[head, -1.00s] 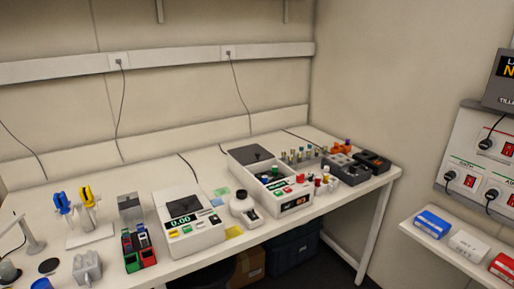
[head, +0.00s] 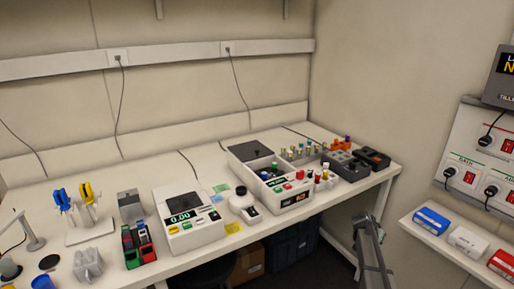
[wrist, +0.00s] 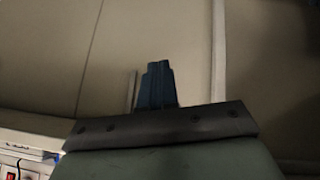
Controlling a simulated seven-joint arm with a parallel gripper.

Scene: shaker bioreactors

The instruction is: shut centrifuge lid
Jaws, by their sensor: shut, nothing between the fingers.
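The white bench unit (head: 295,197) stands right of centre on the bench in the head view. It has a small display, coloured buttons, a dark square panel (head: 250,150) on its rear left part and an open recess with coloured-capped items. I take it for the centrifuge, but cannot tell this surely, nor how its lid stands. My gripper (wrist: 157,68) is shut and empty in the wrist view, with bare wall beyond it. In the head view my grey arm end (head: 370,245) is low at the right, in front of the bench and apart from the unit.
A balance (head: 190,217) and a small white round device (head: 242,205) stand left of the unit. Capped tubes and dark blocks (head: 345,165) crowd its right. A wall shelf (head: 455,250) with small boxes is at the right. The floor gap between bench and shelf holds my arm.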

